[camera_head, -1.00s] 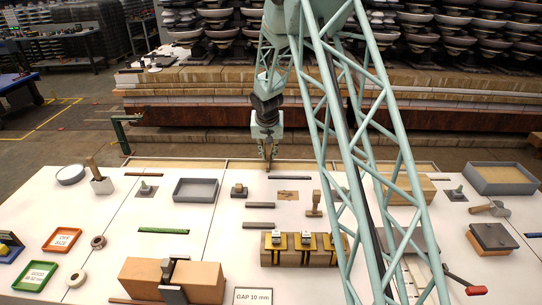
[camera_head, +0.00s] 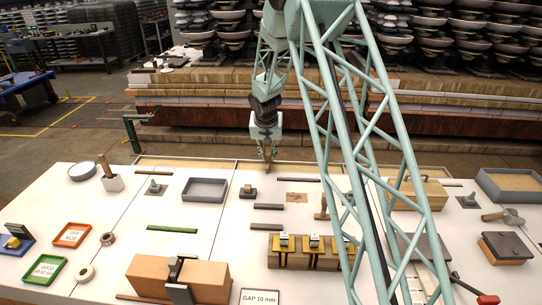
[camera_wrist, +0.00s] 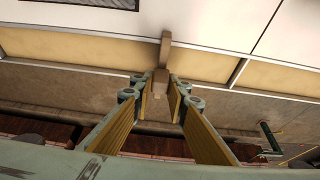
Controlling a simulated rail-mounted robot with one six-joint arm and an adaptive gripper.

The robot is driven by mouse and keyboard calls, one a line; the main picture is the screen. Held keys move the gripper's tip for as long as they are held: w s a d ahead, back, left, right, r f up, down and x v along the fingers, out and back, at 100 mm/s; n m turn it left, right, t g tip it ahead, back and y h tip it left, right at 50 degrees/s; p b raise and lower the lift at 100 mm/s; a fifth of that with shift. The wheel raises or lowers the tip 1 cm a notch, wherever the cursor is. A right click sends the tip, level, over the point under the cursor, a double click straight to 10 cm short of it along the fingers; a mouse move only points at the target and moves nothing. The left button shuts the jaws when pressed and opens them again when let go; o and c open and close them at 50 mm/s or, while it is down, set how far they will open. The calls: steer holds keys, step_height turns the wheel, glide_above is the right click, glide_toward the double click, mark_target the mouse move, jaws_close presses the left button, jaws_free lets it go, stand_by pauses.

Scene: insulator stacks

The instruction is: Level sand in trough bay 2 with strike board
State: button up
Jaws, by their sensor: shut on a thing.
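My gripper (camera_head: 265,152) is over the long sand trough (camera_head: 190,162) at the table's far edge. In the wrist view my gripper (camera_wrist: 160,88) has both fingers closed around a brown wooden piece, which looks like the strike board (camera_wrist: 164,52). The board reaches into the middle visible bay (camera_wrist: 100,50), which holds pale sand. In the head view the board (camera_head: 267,154) shows as a small upright strip at the trough. Whether its lower edge touches the sand I cannot tell. A divider (camera_wrist: 238,73) separates the middle bay from its neighbour on the right in the wrist view.
The white table holds grey trays (camera_head: 205,190), a tan block (camera_head: 178,279), a yellow-and-black fixture (camera_head: 300,252) and an orange tray (camera_head: 72,235). My lattice arm hides part of the table's right side. Insulator stacks (camera_head: 430,30) stand behind the trough.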

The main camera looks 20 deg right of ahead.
steer(key=w+a+r+p, duration=0.1)
steer(key=a+r+p, duration=0.2)
steer(key=r, duration=0.3)
steer(key=shift+w, duration=0.25)
stand_by(1.4)
